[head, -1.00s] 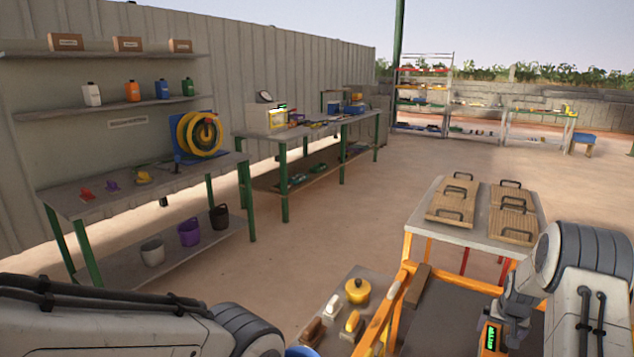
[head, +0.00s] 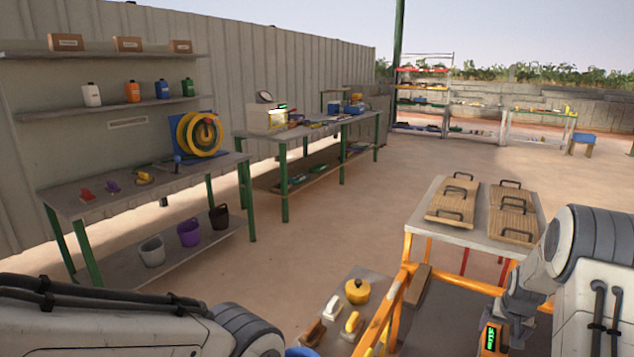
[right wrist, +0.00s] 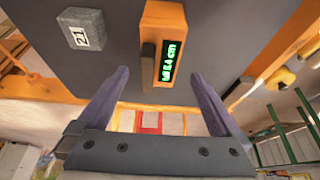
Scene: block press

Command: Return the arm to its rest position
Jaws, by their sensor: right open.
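My right arm (head: 560,260) reaches in from the right edge of the head view, over the orange-framed press table. In the right wrist view my right gripper (right wrist: 158,76) is open, with its two dark fingers apart and nothing between them. Beyond the fingertips is an orange gauge (right wrist: 163,25) with a green lit readout. The same gauge shows in the head view (head: 490,338), beside the lower part of my right arm. My left arm (head: 120,315) crosses the lower left; its gripper is out of view.
A grey block (right wrist: 82,28) marked 21 lies on the dark surface. An orange frame (head: 395,300) edges the press. A low table (head: 375,280) holds a yellow pot. A white-topped table (head: 470,237) carries wooden boards with handles. The floor (head: 320,225) between the benches is clear.

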